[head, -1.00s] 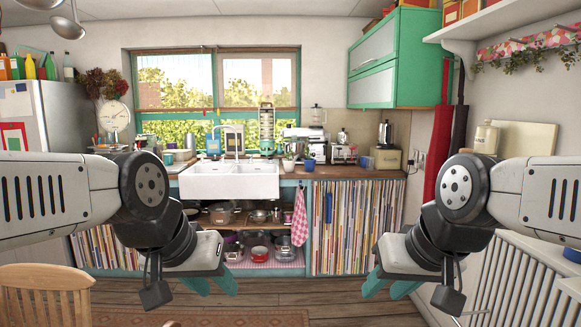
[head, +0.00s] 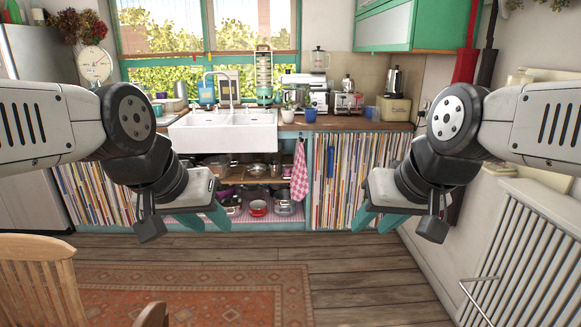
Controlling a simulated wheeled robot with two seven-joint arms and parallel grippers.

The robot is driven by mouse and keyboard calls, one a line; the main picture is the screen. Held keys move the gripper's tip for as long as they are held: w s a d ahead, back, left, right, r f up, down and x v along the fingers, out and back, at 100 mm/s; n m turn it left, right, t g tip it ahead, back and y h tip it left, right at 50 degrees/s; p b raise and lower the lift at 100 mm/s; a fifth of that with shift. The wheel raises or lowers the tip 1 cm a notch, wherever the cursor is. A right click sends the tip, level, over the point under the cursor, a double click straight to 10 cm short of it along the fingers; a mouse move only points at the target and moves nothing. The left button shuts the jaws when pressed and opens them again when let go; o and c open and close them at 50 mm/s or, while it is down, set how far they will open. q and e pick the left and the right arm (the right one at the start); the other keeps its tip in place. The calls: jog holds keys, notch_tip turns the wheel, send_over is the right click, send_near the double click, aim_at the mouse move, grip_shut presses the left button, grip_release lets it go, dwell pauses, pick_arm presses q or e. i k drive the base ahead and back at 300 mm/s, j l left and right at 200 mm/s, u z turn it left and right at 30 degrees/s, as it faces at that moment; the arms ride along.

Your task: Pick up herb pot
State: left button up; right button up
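The herb pot (head: 287,116), a small white pot with a green plant, stands on the wooden counter just right of the white sink (head: 222,138). A blue cup (head: 310,115) is close to its right. My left gripper (head: 204,220) is open and empty, pointing down in front of the lower shelves. My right gripper (head: 376,222) is open and empty in front of the striped curtain. Both grippers are well below the pot and nearer to me, touching nothing.
Pans fill the shelves under the sink. A wooden chair (head: 40,285) is at lower left, a rug (head: 190,290) on the floor, a radiator (head: 520,260) at right. The floor before the counter is clear.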

aim_at(288, 114)
jog(key=i+j, duration=0.1)
jog(key=i, duration=3.9)
jog(key=i+z, duration=0.45)
